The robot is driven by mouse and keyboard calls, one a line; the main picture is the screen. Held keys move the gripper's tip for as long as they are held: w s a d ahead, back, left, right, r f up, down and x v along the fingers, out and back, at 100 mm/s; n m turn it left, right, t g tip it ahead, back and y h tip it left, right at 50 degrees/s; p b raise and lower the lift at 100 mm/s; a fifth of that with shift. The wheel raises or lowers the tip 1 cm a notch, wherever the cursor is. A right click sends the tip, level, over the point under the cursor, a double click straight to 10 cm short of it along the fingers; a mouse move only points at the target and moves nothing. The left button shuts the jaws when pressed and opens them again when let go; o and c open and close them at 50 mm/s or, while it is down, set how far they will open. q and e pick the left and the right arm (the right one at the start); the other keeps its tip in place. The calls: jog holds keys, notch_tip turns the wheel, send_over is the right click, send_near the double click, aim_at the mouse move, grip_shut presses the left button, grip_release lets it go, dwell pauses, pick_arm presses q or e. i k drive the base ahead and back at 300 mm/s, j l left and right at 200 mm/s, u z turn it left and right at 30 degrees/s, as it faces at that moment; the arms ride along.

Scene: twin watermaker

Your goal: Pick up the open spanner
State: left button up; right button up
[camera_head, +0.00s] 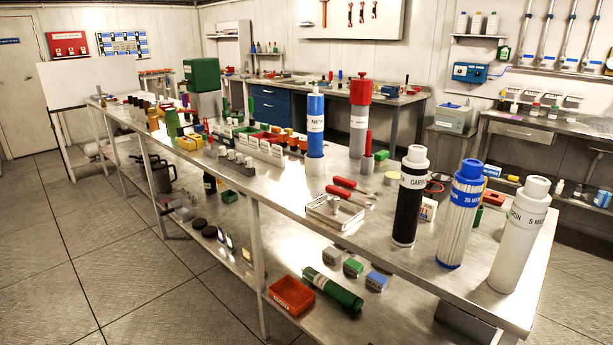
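I cannot pick out an open spanner for certain. Two red-handled tools lie on the steel bench: one red handle (343,182) and another red handle (340,191), beside a small metal tray (335,212). Their working ends are too small to identify. Several small red tools (362,13) hang on a white board (345,22) on the back wall; their type is also unclear. Neither of my grippers shows in the head view.
The long steel bench (285,190) is crowded. A black cartridge (409,200), a blue-topped cartridge (461,220) and a white cartridge (517,240) stand near its right end. A blue canister (315,128) stands mid-bench. The floor at left (60,250) is clear.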

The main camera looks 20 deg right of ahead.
aim_at(340, 180)
jog(key=i+u, duration=0.8)
jog(key=i, duration=0.2)
jog(key=i+l+u, duration=0.1)
jog(key=i+u, duration=0.25)
jog(key=i, duration=0.75)
jog(key=i+z, duration=0.1)
jog(key=z, duration=0.25)
jog(key=i+z, duration=0.1)
jog(key=z, duration=0.2)
jog(key=i+j+z, duration=0.1)
jog(key=z, duration=1.6)
